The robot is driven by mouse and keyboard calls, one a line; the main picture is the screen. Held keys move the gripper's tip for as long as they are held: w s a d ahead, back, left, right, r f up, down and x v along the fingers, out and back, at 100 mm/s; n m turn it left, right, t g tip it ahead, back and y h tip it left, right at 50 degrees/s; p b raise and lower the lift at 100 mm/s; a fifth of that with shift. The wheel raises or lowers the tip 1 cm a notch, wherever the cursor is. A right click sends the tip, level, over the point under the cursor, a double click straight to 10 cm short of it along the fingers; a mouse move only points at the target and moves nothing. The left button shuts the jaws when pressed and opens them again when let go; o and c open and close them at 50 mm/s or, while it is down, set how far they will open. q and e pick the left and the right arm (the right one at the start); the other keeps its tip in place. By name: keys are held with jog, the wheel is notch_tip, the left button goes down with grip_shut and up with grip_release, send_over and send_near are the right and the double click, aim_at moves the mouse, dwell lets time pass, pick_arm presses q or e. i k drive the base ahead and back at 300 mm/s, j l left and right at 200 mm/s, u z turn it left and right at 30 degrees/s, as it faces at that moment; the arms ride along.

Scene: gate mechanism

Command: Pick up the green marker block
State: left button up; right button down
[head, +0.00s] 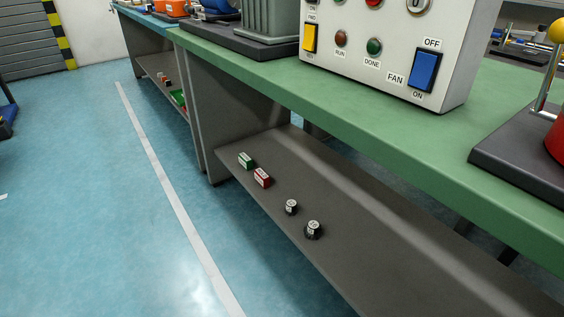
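A small green marker block (246,160) with a pale label face lies on the grey lower shelf (365,245) under the green workbench, near the shelf's left end. A red block (262,177) of similar shape lies just to its right and nearer. Neither of my grippers is in the head view, so nothing is seen touching the green block.
The green benchtop (400,135) overhangs the shelf and carries a control box (385,50). Blue floor (110,220) in front is clear.

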aim_at(246, 161)
jog(key=i+j+z, duration=0.1)
jog(key=z, duration=0.3)
jog(key=i+j+z, duration=0.1)
jog(key=z, duration=0.3)
jog(key=i+j+z, duration=0.1)
jog(key=j+z, duration=0.15)
jog(key=z, duration=0.15)
jog(key=i+j+z, duration=0.15)
jog(key=j+z, duration=0.3)
jog(key=j, duration=0.95)
jog(key=j+z, duration=0.45)
jog(key=j, duration=1.8)
jog(key=k+j, duration=0.1)
jog(key=j, duration=0.75)
